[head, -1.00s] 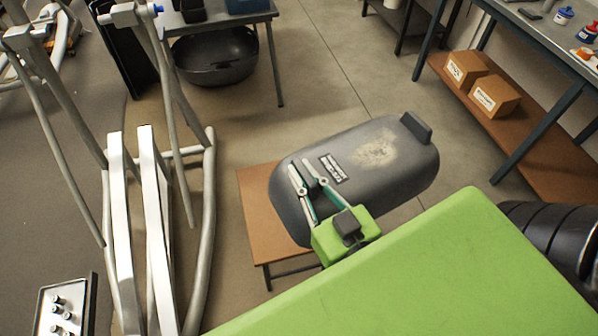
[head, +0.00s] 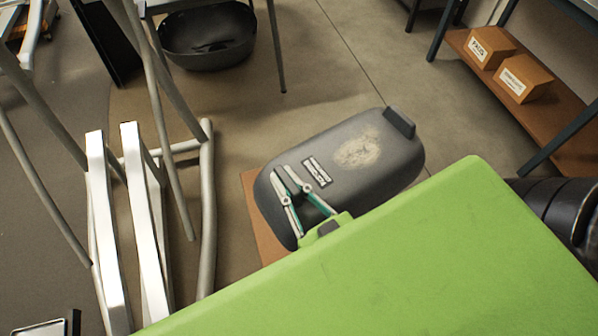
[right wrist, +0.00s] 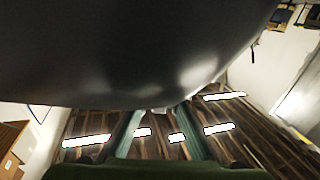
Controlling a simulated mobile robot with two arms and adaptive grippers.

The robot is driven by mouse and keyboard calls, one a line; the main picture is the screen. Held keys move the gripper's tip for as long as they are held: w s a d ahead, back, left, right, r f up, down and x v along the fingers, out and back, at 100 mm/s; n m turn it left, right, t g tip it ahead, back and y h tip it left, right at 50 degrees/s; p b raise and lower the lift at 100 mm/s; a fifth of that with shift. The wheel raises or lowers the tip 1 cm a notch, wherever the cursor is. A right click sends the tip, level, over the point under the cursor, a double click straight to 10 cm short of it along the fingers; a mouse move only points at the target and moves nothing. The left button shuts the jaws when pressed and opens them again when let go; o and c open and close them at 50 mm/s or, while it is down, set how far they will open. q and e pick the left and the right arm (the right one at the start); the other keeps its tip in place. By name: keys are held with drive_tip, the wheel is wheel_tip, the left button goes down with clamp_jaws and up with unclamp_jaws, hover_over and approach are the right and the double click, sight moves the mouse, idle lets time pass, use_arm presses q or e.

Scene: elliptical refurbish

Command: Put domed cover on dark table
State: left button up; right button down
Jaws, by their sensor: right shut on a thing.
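The domed cover (head: 345,165) is a dark grey rounded shell with a label, a worn pale patch and a raised tab at its far right end. My right gripper (head: 285,171) is shut on it at the near left end; its base is partly hidden by my green body. In the right wrist view the cover (right wrist: 150,50) fills the top, above the two fingers (right wrist: 162,122). A small brown-topped table (head: 263,243) lies below the cover in the picture, mostly hidden. A dark-framed table (head: 165,7) shows only its edge at the top. My left gripper is out of view.
A white-and-grey elliptical frame (head: 208,220) stands on the left. A black tub (head: 210,40) sits on the floor under the dark-framed table. Two cardboard boxes (head: 525,78) rest on a low wooden shelf at the right. Open floor lies between.

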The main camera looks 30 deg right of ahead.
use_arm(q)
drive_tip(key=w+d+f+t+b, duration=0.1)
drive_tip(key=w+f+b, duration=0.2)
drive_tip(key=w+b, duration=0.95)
use_arm(e)
drive_tip(key=s+a+f+n+y+b, duration=0.1)
drive_tip(key=s+a+f+b, duration=0.2)
drive_tip(key=f, duration=0.6)
drive_tip(key=s+a+f+y, duration=0.1)
drive_tip(key=s+a+f, duration=0.3)
drive_tip(key=f, duration=0.6)
use_arm(q)
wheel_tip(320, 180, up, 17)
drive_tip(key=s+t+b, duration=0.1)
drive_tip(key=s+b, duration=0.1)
drive_tip(key=b, duration=0.4)
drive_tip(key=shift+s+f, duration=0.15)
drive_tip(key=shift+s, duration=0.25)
use_arm(e)
drive_tip(key=w+d+f, duration=0.1)
drive_tip(key=w+f, duration=1.1)
drive_tip(key=w, duration=0.3)
drive_tip(key=shift+d+f, duration=0.15)
drive_tip(key=shift+f, duration=0.2)
